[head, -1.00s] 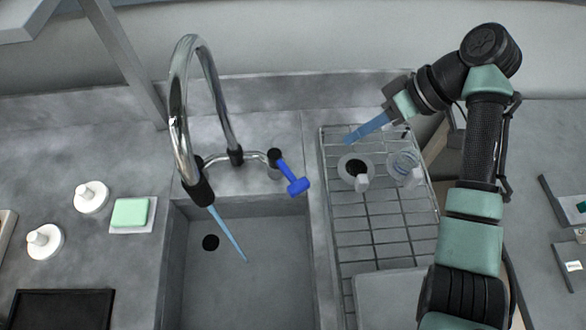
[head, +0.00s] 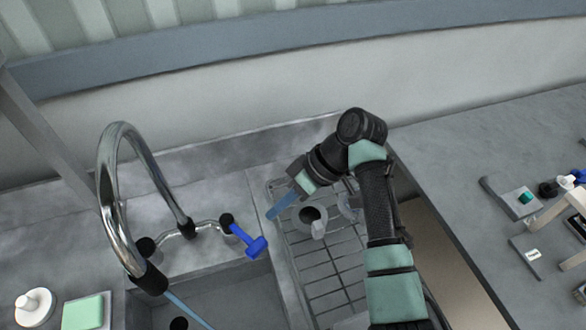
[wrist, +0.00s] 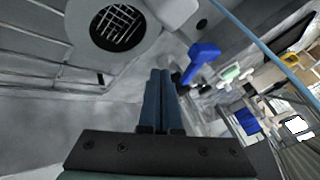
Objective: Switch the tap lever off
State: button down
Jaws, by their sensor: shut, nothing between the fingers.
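The blue tap lever (head: 249,241) sticks out from the right end of the chrome tap (head: 118,190), over the back right edge of the sink. A thin blue stream of water (head: 188,309) runs from the spout. My gripper (head: 270,216) is just right of the lever, apart from it, above the left edge of the drying rack. Its blue fingers are together and empty. In the wrist view the closed fingers (wrist: 161,75) point toward the lever (wrist: 201,62), which lies a little beyond and right of the tips. The water stream (wrist: 262,45) crosses the upper right there.
A green soap bar (head: 83,313) and a white dispenser (head: 34,306) are left of the sink. A wall runs behind the counter.

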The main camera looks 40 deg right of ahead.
aim_at(242, 239)
jog(key=shift+s+a+f+p, duration=0.15)
jog(key=shift+a+p, duration=0.15)
jog(key=shift+a, duration=0.45)
jog(key=shift+s+a+f+p, duration=0.1)
jog(key=shift+a+p, duration=0.2)
jog(key=shift+a, duration=0.45)
jog(key=shift+s+a+f+p, duration=0.15)
jog(key=shift+a+p, duration=0.15)
jog(key=shift+a, duration=0.45)
jog(key=shift+a, duration=0.1)
